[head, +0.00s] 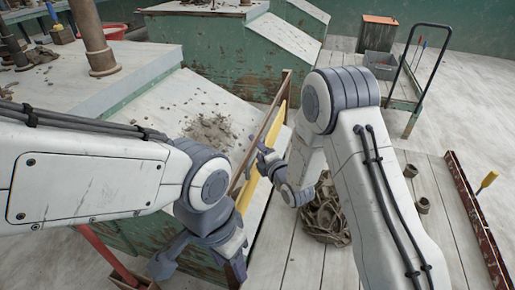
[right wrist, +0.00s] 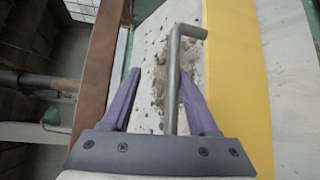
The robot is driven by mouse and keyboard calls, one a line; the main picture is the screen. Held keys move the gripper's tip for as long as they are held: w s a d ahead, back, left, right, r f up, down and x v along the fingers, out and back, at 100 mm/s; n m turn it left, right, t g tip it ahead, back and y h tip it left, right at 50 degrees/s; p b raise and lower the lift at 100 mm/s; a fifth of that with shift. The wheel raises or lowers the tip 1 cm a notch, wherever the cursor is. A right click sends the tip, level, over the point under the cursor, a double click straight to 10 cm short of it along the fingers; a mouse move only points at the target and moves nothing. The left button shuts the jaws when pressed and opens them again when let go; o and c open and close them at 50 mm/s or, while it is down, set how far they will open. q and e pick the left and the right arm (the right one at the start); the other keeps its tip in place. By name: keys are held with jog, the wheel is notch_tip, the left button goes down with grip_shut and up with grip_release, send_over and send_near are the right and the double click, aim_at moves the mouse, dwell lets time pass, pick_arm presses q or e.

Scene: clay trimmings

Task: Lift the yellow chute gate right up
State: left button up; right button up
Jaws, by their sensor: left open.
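The yellow chute gate (head: 247,193) is a narrow yellow board in a wooden frame (head: 274,118), beside the sloping pale chute. In the right wrist view the gate (right wrist: 240,80) is a broad yellow band on the right. My right gripper (right wrist: 158,95) is open there, its purple fingers apart. A bent grey metal rod (right wrist: 173,72) stands between them, close to the right finger; I cannot tell whether they touch. My left gripper (head: 198,268) is open and low, near the gate's lower end.
Clay crumbs (head: 210,130) lie on the chute. A coiled brown heap (head: 327,215) lies on the plank floor to the right. A rusty red rail (head: 476,215) and a yellow-handled tool (head: 487,181) are farther right. A trolley (head: 405,92) stands at the back right.

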jog(key=shift+r, duration=0.25)
jog(key=v, duration=1)
jog(key=shift+s+f+p, duration=0.15)
jog(key=shift+s+p, duration=0.05)
jog(key=shift+p, duration=0.25)
jog(key=shift+d, duration=0.1)
